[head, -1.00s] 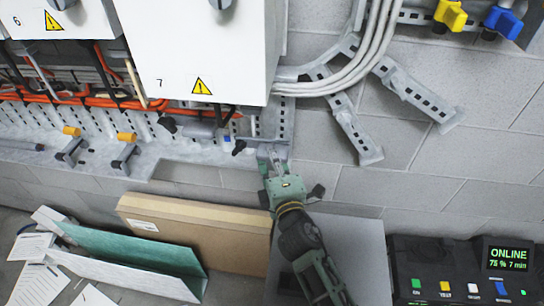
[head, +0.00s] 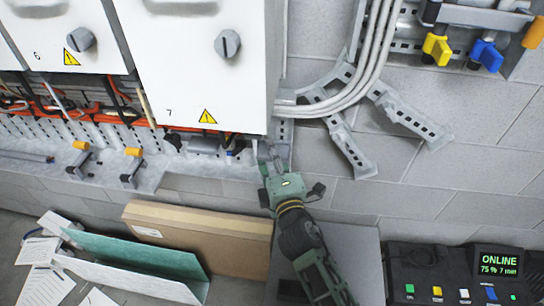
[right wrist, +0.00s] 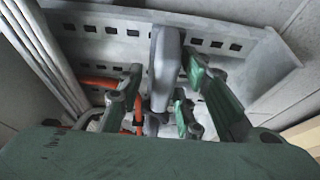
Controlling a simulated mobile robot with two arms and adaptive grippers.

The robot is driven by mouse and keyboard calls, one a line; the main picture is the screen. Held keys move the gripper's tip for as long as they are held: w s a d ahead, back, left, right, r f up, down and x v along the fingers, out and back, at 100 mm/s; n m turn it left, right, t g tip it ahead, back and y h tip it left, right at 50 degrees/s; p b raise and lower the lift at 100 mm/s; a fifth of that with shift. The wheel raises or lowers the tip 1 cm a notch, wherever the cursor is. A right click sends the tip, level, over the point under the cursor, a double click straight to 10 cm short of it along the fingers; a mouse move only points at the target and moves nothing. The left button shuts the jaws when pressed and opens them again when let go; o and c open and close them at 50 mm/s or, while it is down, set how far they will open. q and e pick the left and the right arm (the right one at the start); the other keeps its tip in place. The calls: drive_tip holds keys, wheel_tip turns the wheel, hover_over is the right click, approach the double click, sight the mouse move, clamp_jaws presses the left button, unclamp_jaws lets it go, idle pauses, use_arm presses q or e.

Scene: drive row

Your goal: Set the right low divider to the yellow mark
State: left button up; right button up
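My right gripper (head: 270,155) reaches up to the right end of the perforated grey rail (head: 60,130), just below cabinet 7. In the right wrist view its green fingers (right wrist: 160,100) are spread apart. A grey, rounded upright piece (right wrist: 166,60), possibly the right low divider, stands between them; gaps show on both sides, so it does not look clamped. In the head view the gripper and the cabinet hide most of this spot. I cannot make out a yellow mark in either view. My left gripper is not in view.
White cabinet 7 (head: 205,60) hangs just above the gripper. Orange cables (head: 100,118) run behind the rail. Grey conduits (head: 365,70) and a slotted bracket (head: 410,115) are to the right. Two orange-topped clamps (head: 133,153) sit left. A cardboard box (head: 200,225) and control panel (head: 460,270) are below.

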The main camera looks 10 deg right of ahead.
drive_tip(key=shift+o, duration=0.6)
drive_tip(key=shift+r, duration=0.35)
drive_tip(key=shift+f, duration=0.1)
drive_tip(key=shift+f, duration=0.1)
drive_tip(key=shift+s, duration=0.25)
drive_tip(key=s+d, duration=0.1)
drive_tip(key=s, duration=1)
drive_tip(key=shift+s, duration=0.25)
drive_tip(key=shift+s+f, duration=0.1)
